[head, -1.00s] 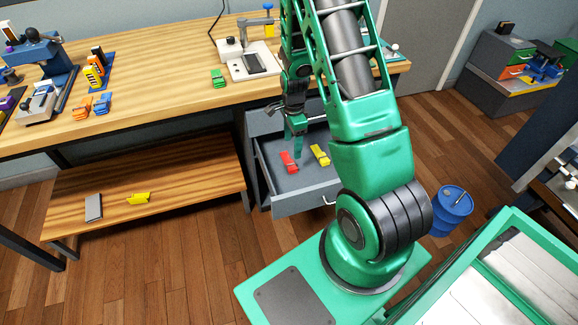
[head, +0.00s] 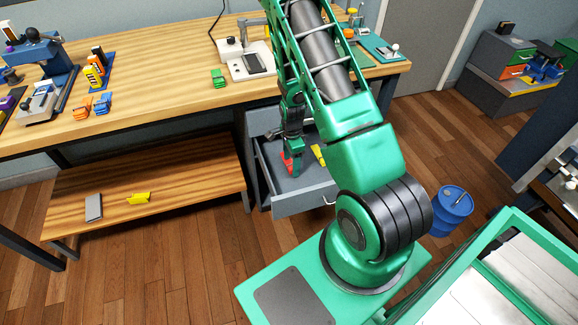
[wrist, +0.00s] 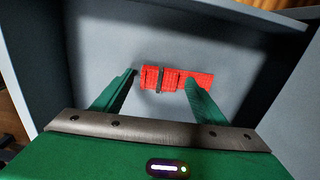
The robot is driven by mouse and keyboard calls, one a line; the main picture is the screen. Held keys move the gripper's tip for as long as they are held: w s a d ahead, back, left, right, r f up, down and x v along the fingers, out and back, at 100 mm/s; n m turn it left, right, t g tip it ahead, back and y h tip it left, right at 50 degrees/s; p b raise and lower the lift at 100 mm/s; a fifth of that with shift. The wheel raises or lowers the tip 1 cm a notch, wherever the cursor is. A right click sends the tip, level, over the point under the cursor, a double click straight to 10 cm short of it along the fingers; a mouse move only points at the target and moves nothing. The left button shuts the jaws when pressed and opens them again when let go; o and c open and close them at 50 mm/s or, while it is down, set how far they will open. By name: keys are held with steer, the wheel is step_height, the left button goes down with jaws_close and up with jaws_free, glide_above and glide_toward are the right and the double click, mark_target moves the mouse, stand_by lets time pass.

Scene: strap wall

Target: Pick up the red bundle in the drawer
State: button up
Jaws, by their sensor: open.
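The red bundle (wrist: 172,78) lies flat in the drawer, a long red shape with a dark band around its middle. In the head view the red bundle (head: 287,161) is partly hidden behind my gripper. My gripper (wrist: 162,86) is open in the wrist view, one finger at the left of the bundle and the other overlapping its right part. I cannot tell whether the fingers touch it. In the head view my gripper (head: 294,168) reaches down into the open drawer (head: 305,203).
A yellow bundle (head: 318,154) lies in the drawer to the right, partly hidden by my arm. The drawer walls stand close around my gripper. The workbench (head: 180,95) is above and behind. A blue drum (head: 450,209) stands on the floor at right.

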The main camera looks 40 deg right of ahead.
steer(key=c, duration=1.1)
steer(key=shift+c, duration=0.2)
